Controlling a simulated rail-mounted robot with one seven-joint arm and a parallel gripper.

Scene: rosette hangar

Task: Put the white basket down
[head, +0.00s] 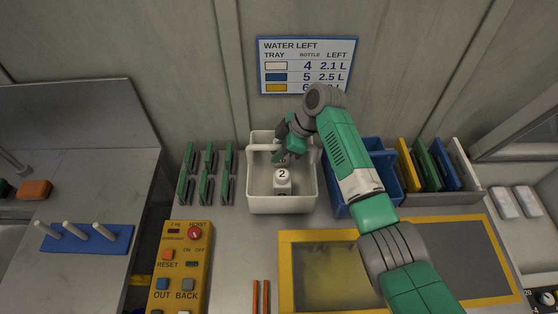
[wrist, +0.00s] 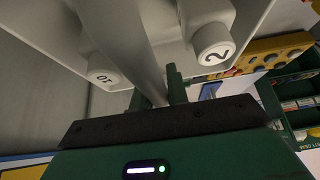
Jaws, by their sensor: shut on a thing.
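The white basket (head: 254,190) is in the middle of the head view, below the wall sign, with its handle across the top. A white bottle marked 2 (head: 282,182) is inside it. My gripper (head: 281,156) is shut on the handle from above. In the wrist view the basket's pale handle (wrist: 133,40) runs between the fingers of my gripper (wrist: 160,92). The bottle marked 2 (wrist: 213,42) and another numbered bottle (wrist: 103,73) show beyond it. The basket looks upright; I cannot tell whether its base touches the counter.
A blue basket (head: 335,200) stands close on the right, partly behind my arm. Green racks (head: 206,175) stand on the left. A yellow control box (head: 180,265) and a yellow-framed panel (head: 290,275) are in front. A grey bin (head: 440,198) holds coloured plates.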

